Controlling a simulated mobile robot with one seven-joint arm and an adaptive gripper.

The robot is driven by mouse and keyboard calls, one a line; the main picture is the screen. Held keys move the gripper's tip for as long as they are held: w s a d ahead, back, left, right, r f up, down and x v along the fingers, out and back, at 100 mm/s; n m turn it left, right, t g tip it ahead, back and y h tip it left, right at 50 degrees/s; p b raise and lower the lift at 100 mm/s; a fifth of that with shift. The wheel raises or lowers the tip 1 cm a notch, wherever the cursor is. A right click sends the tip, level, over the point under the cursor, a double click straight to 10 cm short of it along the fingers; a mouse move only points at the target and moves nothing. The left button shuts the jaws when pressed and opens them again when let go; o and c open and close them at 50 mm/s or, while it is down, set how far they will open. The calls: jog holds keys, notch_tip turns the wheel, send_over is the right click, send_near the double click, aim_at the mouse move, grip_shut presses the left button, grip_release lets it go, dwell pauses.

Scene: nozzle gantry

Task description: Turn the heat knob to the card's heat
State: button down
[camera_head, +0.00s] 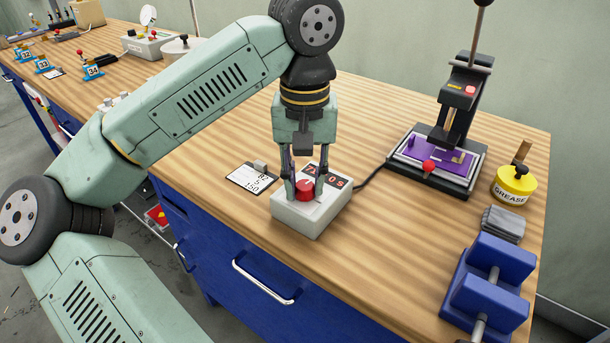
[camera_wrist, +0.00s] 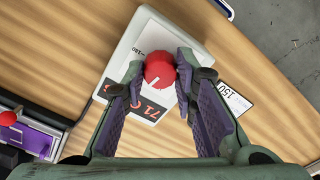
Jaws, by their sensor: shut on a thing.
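The heat knob (camera_head: 305,189) is a round red knob on top of a pale grey control box (camera_head: 312,219). In the wrist view the knob (camera_wrist: 159,70) shows a white pointer line running toward the lower left of the picture. My gripper (camera_head: 305,184) points down over the box, shut on the knob with a finger on either side.
A cable runs from the box to a black press (camera_head: 447,140) with a purple plate. A yellow grease tin (camera_head: 515,184) and a blue vise (camera_head: 488,288) stand at the right. The wooden bench (camera_head: 400,240) is clear between box and vise.

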aim_at(305, 185)
jog(key=shift+m, duration=1.7)
jog(key=c, duration=1.3)
grip_release()
jog(key=shift+r, duration=0.1)
notch_tip(305, 185, up, 12)
jog(key=shift+f, duration=0.1)
